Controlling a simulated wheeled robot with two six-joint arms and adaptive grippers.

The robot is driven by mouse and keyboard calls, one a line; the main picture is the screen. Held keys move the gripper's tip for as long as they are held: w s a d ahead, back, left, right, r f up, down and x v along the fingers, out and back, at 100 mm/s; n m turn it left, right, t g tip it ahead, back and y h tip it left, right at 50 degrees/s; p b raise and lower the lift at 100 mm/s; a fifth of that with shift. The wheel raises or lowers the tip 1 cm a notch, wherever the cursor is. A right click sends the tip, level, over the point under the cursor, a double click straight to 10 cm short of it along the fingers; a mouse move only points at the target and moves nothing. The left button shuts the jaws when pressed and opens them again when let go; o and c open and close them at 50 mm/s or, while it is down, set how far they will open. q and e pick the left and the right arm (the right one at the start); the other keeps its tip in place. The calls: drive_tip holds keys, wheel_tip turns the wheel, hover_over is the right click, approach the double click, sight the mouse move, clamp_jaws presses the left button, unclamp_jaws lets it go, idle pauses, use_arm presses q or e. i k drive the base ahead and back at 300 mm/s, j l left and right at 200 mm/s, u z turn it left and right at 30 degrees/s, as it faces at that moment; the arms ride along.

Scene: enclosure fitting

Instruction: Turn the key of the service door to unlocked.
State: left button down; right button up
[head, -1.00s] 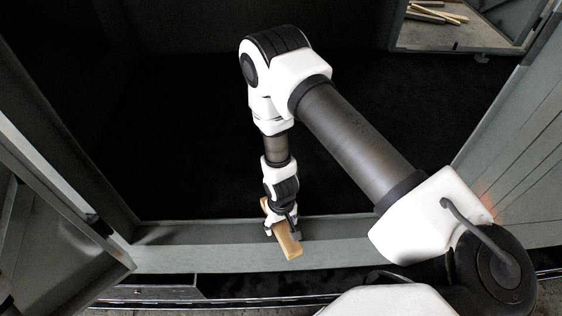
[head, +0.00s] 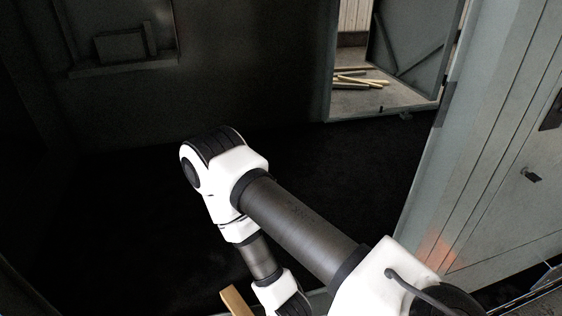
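A small black fitting (head: 531,174) sits on the grey panel (head: 500,190) at the right. It may be a key or a handle, but it is too small to tell. My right arm reaches in from the lower right and bends down at the middle. Its gripper is below the picture's lower edge. The end of a wooden block (head: 236,302) shows at the bottom, beside this arm; what holds it is out of the picture. My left gripper is not in view.
A dark floor lies behind my arm. At the back, a doorway shows several loose wooden strips (head: 362,81) on a pale floor. A braced grey door (head: 412,50) stands open there. A dark part (head: 552,112) sits at the right edge. A framed recess (head: 122,66) is at the upper left.

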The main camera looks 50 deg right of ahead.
sight(532, 177)
drive_tip(key=k+j+z, duration=0.1)
drive_tip(key=j+z, duration=0.2)
drive_tip(key=z, duration=0.15)
drive_tip(key=j+z, duration=0.1)
drive_tip(key=z, duration=0.65)
drive_tip(key=k+j+z, duration=0.1)
drive_tip(key=z, duration=0.3)
drive_tip(key=i+z, duration=0.1)
drive_tip(key=z, duration=0.3)
drive_tip(key=i+l+z, duration=0.1)
drive_tip(key=z, duration=0.35)
drive_tip(key=i+z, duration=0.1)
drive_tip(key=z, duration=0.3)
drive_tip(key=i+z, duration=0.1)
drive_tip(key=z, duration=0.35)
